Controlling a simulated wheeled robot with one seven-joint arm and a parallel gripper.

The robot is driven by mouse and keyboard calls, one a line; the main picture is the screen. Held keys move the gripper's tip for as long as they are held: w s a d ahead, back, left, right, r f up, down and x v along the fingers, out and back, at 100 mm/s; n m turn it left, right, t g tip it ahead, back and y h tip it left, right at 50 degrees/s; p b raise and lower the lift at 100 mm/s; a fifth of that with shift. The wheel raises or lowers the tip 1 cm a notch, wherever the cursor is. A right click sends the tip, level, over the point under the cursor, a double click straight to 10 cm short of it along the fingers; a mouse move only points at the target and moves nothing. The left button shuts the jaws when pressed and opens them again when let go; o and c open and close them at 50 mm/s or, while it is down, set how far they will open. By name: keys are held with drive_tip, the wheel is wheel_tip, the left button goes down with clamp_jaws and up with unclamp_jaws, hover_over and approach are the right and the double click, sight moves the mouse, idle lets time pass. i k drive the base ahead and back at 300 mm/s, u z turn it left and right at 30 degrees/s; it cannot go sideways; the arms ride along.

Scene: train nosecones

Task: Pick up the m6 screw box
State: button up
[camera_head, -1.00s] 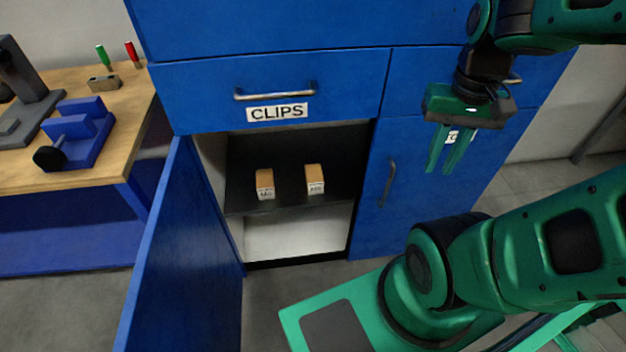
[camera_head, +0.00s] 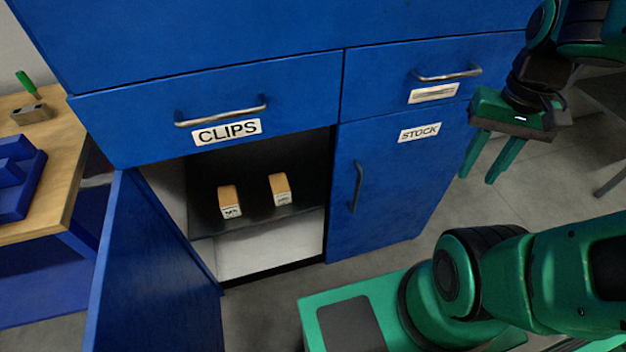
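Two small boxes with tan tops and white labelled fronts stand on the dark shelf (camera_head: 262,222) inside the open blue cabinet: a left box (camera_head: 229,201) and a right box (camera_head: 280,189). The print on their labels is too small to read, so I cannot tell which is the m6 screw box. My gripper (camera_head: 477,180) hangs at the upper right with its two green fingers apart, empty. It is outside the cabinet, well to the right of both boxes.
The open cabinet door (camera_head: 158,270) stands out on the left. A drawer marked CLIPS (camera_head: 300,95) is shut above the opening. The door marked STOCK (camera_head: 395,185) is shut at right. A wooden workbench (camera_head: 62,170) is at far left.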

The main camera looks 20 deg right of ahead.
sight(280, 192)
drive_tip(key=z, duration=1.95)
drive_tip(key=i, duration=0.45)
drive_tip(key=u, duration=1.55)
